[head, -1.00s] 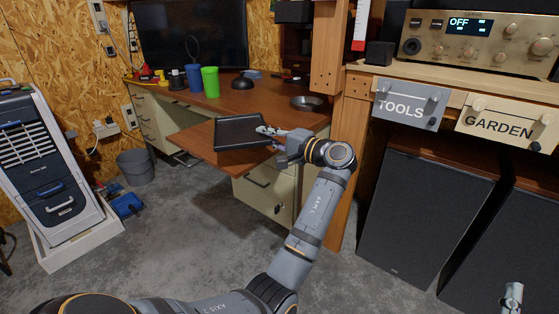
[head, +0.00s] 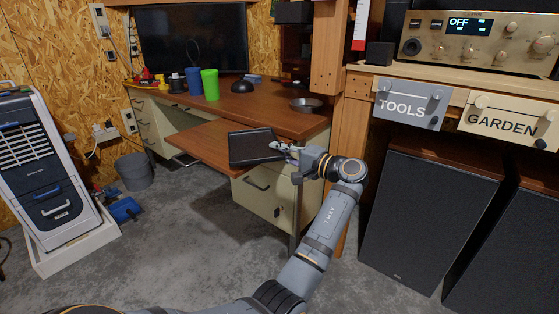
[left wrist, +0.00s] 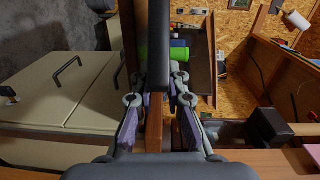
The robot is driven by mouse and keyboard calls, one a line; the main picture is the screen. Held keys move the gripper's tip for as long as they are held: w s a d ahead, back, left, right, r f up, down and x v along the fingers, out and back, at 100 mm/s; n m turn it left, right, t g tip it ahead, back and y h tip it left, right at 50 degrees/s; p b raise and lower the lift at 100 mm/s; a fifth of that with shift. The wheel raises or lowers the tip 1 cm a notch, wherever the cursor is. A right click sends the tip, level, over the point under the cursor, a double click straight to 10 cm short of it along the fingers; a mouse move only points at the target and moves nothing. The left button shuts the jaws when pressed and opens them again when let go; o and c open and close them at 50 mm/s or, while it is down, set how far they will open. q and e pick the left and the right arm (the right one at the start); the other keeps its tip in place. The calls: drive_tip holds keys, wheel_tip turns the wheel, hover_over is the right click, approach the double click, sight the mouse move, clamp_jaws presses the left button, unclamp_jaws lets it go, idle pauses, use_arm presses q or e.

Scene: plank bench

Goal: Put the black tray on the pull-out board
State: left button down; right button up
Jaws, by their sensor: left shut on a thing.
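The black tray (head: 251,147) is a shallow rectangle in the head view, over the right part of the brown pull-out board (head: 200,143). My left gripper (head: 283,148) is shut on the tray's right edge. In the left wrist view the tray (left wrist: 158,35) shows nearly edge-on as a dark strip between the fingers (left wrist: 158,88). The tray lies close above the board; I cannot tell whether it touches. The tray covers part of the board. My right gripper is not in view.
The desk top (head: 265,118) behind holds a green cup (head: 210,84), a blue cup (head: 193,82), a black dome-shaped thing (head: 242,85) and a metal bowl (head: 306,104). A wooden post (head: 349,135) stands right of my gripper. The board's left part is bare.

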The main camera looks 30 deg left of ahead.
use_arm(q)
wheel_tip(320, 180, down, 2)
drive_tip(key=shift+f+b, duration=0.1)
drive_tip(key=shift+b, duration=0.3)
drive_tip(key=c, duration=1.4)
unclamp_jaws()
drive_tip(key=shift+o, duration=0.2)
drive_tip(key=shift+a, duration=0.1)
